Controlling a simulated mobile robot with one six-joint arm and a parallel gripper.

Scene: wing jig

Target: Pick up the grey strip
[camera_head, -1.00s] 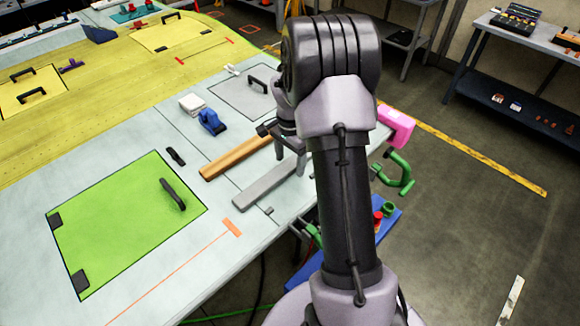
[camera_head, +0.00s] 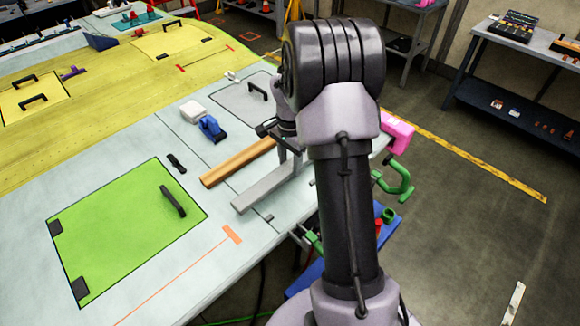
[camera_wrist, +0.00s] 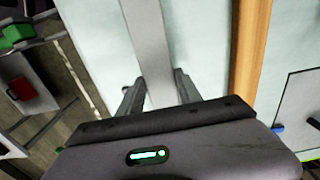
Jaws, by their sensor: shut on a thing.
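The grey strip (camera_head: 262,188) is a long flat bar along the right edge of the pale wing surface. In the head view its near end points to the lower left, and its far end runs under my gripper (camera_head: 292,152). In the wrist view the strip (camera_wrist: 148,40) passes between the two fingers (camera_wrist: 158,95), and my gripper is shut on it. My wrist and arm hide its far part in the head view. I cannot tell for sure whether the strip is clear of the surface.
A wooden strip (camera_head: 238,162) lies beside the grey one. A blue tool (camera_head: 211,128) and a white block (camera_head: 192,111) lie beyond it. A green panel (camera_head: 125,230) with a black handle is at left. Pink (camera_head: 397,132) and green clamps (camera_head: 396,180) sit at the right edge.

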